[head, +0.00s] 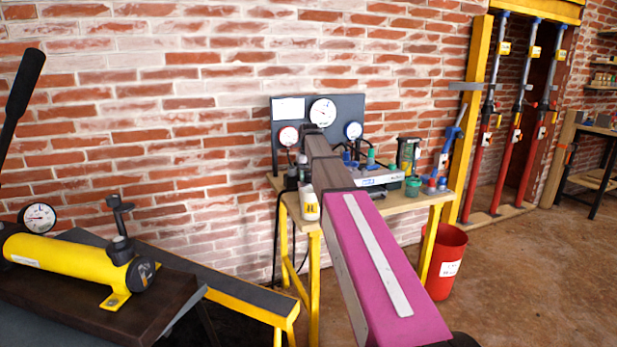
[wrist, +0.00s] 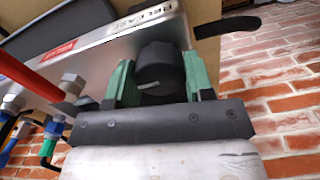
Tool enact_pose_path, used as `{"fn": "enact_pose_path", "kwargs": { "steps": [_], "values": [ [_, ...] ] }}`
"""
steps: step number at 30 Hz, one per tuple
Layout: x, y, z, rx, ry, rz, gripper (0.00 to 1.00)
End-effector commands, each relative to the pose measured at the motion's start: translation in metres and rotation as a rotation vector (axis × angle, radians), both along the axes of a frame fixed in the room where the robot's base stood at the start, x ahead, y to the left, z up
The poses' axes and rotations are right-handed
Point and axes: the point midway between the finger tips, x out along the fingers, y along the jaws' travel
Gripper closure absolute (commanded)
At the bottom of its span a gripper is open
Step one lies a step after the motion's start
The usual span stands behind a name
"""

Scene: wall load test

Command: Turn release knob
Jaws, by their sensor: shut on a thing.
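In the wrist view, a round black knob (wrist: 155,66) with a short white pointer line sits on the face of a silver metal box (wrist: 110,45) with printed lettering beside the knob. My gripper (wrist: 160,76) has green fingers, one on each side of the knob, and is shut on it. The knob and gripper are not visible in the head view, where my arm reaches toward the workbench and hides part of it.
A wooden bench (head: 430,196) with yellow legs holds a gauge panel (head: 345,105), bottles and fittings against the brick wall. A red bucket (head: 446,262) stands right of it. A yellow pump (head: 65,258) is at left. Hose fittings (wrist: 52,130) lie close left of my gripper.

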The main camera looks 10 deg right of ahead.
Motion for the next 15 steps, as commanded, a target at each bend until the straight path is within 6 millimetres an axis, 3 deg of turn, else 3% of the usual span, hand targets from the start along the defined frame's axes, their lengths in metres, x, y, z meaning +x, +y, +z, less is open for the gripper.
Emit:
{"fn": "enact_pose_path", "kwargs": {
  "steps": [2,3,5,15],
  "values": [
    [0.0000,0.0002,0.0003,0.001,-0.001,0.002,0.75],
    [0.0000,0.0002,0.0003,0.001,-0.001,0.002,0.45],
    [0.0000,0.0002,0.0003,0.001,-0.001,0.002,0.26],
    [0.0002,0.0000,0.0025,0.000,-0.001,0.000,0.26]
  ]
}}
